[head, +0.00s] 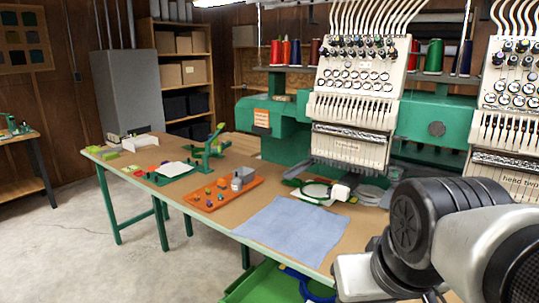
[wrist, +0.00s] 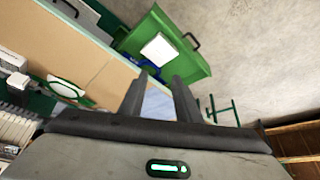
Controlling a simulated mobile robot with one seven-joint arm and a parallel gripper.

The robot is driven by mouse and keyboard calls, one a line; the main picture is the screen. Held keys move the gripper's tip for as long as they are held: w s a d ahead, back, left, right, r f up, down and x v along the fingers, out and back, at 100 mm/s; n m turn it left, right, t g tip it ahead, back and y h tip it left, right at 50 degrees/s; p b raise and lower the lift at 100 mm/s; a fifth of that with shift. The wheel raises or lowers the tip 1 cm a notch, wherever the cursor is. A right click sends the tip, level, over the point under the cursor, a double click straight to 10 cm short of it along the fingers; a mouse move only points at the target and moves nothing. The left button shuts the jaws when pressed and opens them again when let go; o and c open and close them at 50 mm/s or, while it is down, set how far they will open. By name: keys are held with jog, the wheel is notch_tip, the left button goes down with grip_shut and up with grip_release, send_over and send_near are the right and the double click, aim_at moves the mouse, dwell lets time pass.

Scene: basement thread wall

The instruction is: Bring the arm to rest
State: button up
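My arm reaches in at the lower right of the head view; my gripper is not clearly seen there. In the wrist view my gripper (wrist: 160,92) shows two dark fingers that stand apart with nothing between them. Beyond the fingers I see part of the blue cloth (wrist: 157,104) and the floor. The gripper is in the air, touching nothing that I can see.
The brown work table (head: 190,158) carries an orange tray (head: 222,194), the blue cloth (head: 293,228), and a green hoop (head: 317,192). A green embroidery machine (head: 286,130) stands behind. A green bin (head: 262,284) sits below the table's front edge; in the wrist view it (wrist: 184,56) holds a white item. Floor at left is clear.

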notch_tip(320, 180, up, 19)
jog(key=s+p, duration=0.1)
jog(key=p, duration=1.8)
jog(key=shift+f, duration=0.15)
jog(key=shift+c, duration=0.3)
